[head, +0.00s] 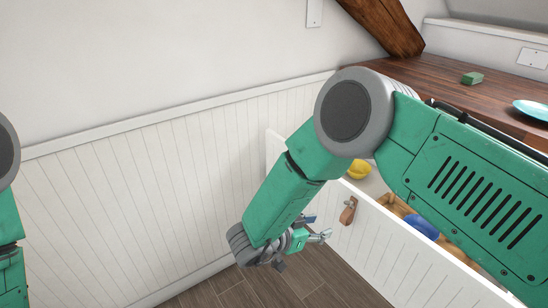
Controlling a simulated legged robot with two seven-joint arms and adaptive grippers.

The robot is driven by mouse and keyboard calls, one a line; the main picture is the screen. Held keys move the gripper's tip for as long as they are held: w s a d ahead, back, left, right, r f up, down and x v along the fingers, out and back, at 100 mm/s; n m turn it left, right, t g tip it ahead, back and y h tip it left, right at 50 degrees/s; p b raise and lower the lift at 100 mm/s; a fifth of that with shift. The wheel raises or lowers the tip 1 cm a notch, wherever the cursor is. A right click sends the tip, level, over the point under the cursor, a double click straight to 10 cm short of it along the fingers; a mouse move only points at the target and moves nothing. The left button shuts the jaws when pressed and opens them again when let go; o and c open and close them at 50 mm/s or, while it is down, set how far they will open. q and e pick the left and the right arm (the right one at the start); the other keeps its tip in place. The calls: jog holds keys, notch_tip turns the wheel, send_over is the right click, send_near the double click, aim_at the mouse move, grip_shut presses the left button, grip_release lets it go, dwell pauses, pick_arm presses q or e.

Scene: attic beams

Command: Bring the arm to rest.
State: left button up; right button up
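My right arm is green and grey and comes in from the right, bent at a grey elbow, with its forearm pointing down and left. My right gripper (318,237) is at the end of that forearm, small in view, above the floor and to the left of the open drawer's handle. Its fingers are partly hidden and too small to tell whether they are open or shut. No held object can be made out. Part of my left arm shows at the left edge. My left gripper is out of view.
A white drawer (385,240) with a brown pull (348,211) stands open, holding a yellow thing (359,170) and a blue thing (421,224). The wooden worktop (436,76) bears a green block (472,78) and pale blue plate (536,108). A panelled wall (140,195) is behind.

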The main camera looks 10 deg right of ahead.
jog(key=s+d+f+n+t+y, duration=0.2)
jog(key=s+d+f+n+y, duration=0.3)
jog(key=s+f+n+y, duration=0.5)
jog(key=s+d+n+g+y, duration=0.1)
jog(key=s+n+g, duration=0.3)
jog(key=s, duration=1.7)
jog(key=g+y, duration=0.1)
jog(key=g, duration=0.1)
jog(key=shift+f+g, duration=0.3)
jog(key=shift+f, duration=0.05)
jog(key=shift+d, duration=0.15)
